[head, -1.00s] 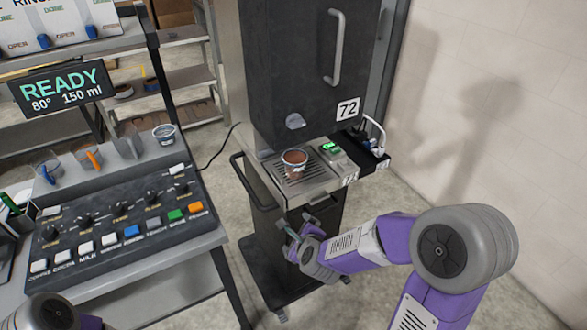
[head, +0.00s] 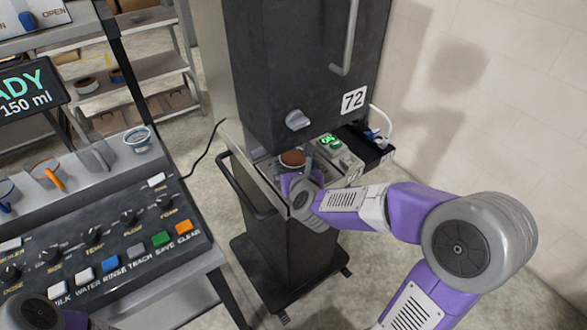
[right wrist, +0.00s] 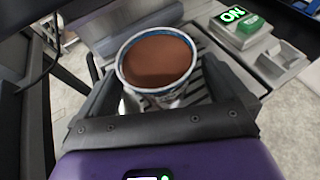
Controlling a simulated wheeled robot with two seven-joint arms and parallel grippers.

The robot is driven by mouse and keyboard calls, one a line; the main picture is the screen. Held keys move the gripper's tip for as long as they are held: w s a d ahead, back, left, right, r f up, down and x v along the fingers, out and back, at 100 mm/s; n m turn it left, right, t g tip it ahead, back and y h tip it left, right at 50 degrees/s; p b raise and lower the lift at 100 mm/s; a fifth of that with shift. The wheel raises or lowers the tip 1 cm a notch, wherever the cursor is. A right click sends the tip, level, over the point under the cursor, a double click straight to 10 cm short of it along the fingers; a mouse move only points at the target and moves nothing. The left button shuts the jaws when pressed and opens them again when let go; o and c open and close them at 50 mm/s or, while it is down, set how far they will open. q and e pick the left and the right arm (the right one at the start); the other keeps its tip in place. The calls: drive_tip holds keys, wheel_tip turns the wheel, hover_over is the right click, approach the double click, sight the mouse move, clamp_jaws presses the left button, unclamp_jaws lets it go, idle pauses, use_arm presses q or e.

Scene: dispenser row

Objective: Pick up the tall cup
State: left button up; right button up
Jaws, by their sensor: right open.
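A cup (head: 292,158) with a white and blue side and brown contents stands upright on the slotted tray under the dark dispenser. In the right wrist view the same cup (right wrist: 157,66) fills the middle, its rim facing me. My right gripper (head: 293,174) is open at the tray, in front of the cup and partly covering it. In the right wrist view the fingers of the right gripper (right wrist: 155,80) stand on either side of the cup; I cannot tell whether they touch it. My left gripper is out of view.
The dispenser (head: 300,60) with a grey knob hangs over the cup. A box with a lit green display (head: 333,143) sits right of it. A button console (head: 110,235) stands at left, with a small cup (head: 137,138) on its shelf. A wall closes the right side.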

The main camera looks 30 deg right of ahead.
drive_tip(key=shift+x, duration=1.05)
drive_tip(key=shift+c, duration=0.2)
drive_tip(key=c, duration=1.1)
drive_tip(key=shift+r, duration=0.1)
drive_tip(key=shift+c, duration=0.2)
